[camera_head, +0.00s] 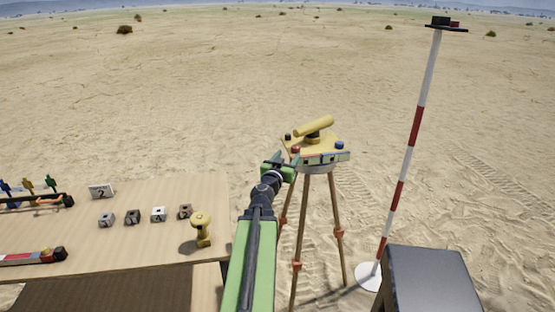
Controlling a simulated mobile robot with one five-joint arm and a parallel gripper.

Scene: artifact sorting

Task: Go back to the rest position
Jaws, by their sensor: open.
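My green arm reaches up from the bottom middle. My gripper (284,161) is at its far end, in front of the left side of a surveying instrument (318,146). The gripper's green fingers are spread apart. A small red piece shows near the fingertips, and I cannot tell whether they touch it. The instrument has a yellow tube (315,128) on a yellow plate with small blue and dark knobs. It stands on a wooden tripod (338,215) with orange joints. My arm hides part of the tripod and the right edge of the table.
A wooden table (150,235) at left bears a row of small cubes (158,214), a yellow stamp-like object (202,229), a "2" card (101,191) and tools. A red-white pole (409,150) stands at right, near a dark box (432,280). Open sand lies behind.

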